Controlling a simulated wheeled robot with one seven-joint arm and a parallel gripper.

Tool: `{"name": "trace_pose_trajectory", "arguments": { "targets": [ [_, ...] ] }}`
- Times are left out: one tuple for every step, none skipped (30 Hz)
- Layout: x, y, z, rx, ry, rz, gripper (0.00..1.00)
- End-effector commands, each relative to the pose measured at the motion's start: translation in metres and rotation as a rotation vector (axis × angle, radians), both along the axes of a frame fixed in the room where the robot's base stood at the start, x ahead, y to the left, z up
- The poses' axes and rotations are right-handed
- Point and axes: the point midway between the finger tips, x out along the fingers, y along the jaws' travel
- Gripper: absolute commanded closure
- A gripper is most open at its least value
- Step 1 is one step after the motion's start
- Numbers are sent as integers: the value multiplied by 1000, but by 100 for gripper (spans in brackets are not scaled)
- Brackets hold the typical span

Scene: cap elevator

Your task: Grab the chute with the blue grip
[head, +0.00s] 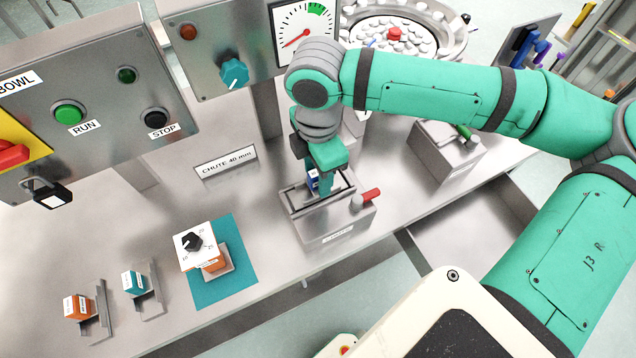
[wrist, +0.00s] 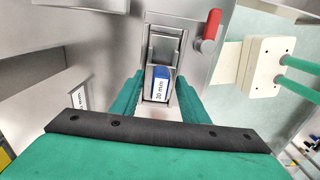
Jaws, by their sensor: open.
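The chute with the blue grip (head: 313,180) sits in a grey metal holder (head: 335,222) with a red-handled lever at the table's front edge. In the wrist view the blue grip (wrist: 162,72) has a white label ending in "mm". My gripper (head: 322,172) points down over the holder. In the wrist view its green fingers (wrist: 157,95) are open, one on each side of the blue grip. I see no clear contact. The lower part of the chute is hidden inside the holder.
The red lever (wrist: 211,26) stands beside the holder. Chutes with an orange grip (head: 80,306) and a teal grip (head: 134,283) stand at the left. A dial block (head: 200,248) sits on a teal mat (head: 228,290). Another grey block (head: 440,150) with a green handle stands right.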

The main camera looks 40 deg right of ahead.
Motion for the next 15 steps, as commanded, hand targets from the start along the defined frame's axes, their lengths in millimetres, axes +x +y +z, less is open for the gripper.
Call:
{"name": "trace_pose_trajectory", "arguments": {
  "targets": [
    [0,0,0,0,0,0,59],
    [0,0,0,0,0,0,59],
    [0,0,0,0,0,0,59],
    [0,0,0,0,0,0,59],
    [0,0,0,0,0,0,64],
    [0,0,0,0,0,0,74],
    [0,0,0,0,0,0,81],
    [0,0,0,0,0,0,88],
    [0,0,0,0,0,0,98],
    [0,0,0,0,0,0,100],
    [0,0,0,0,0,0,100],
    [0,0,1,0,0,0,100],
    [0,0,1,0,0,-1,100],
    [0,0,1,0,0,-1,100],
    [0,0,1,0,0,0,100]
  ]
}}
